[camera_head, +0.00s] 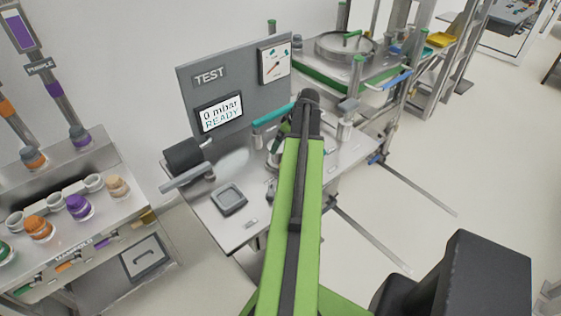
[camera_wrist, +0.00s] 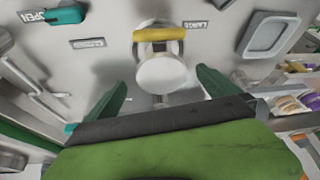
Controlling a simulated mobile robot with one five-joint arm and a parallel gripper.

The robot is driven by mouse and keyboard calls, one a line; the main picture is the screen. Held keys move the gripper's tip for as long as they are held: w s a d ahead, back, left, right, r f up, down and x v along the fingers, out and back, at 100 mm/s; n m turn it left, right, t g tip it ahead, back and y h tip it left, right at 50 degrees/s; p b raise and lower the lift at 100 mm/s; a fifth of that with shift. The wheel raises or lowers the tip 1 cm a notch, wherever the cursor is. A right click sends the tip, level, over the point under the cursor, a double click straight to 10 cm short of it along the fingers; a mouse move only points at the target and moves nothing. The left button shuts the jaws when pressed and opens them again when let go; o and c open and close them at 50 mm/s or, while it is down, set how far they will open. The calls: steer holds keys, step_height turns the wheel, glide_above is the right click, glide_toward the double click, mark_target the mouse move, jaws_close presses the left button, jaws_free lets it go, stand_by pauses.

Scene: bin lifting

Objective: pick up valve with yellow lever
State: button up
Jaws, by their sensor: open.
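The valve with the yellow lever shows in the wrist view, with its yellow lever (camera_wrist: 159,34) across the top and its pale round body (camera_wrist: 161,73) below. It is on the grey bench top. My gripper (camera_wrist: 162,80) is open, with one green finger to the left of the pale body and one to the right. Nothing is clamped, and I cannot tell the height of the fingertips relative to the valve.
The test bench (camera_head: 247,233) carries an upright panel reading "0 mbar READY" (camera_head: 221,114) and a square grey tray (camera_head: 229,199). A teal lever (camera_wrist: 65,14) is at the upper left in the wrist view. A manifold rack (camera_head: 110,206) stands left. Open floor lies right.

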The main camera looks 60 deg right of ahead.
steer(key=b+x, duration=0.5)
steer(key=shift+w+f, duration=0.1)
steer(key=shift+f, duration=0.05)
steer(key=c, duration=2)
steer(key=shift+r, duration=0.25)
steer(key=shift+p, duration=0.35)
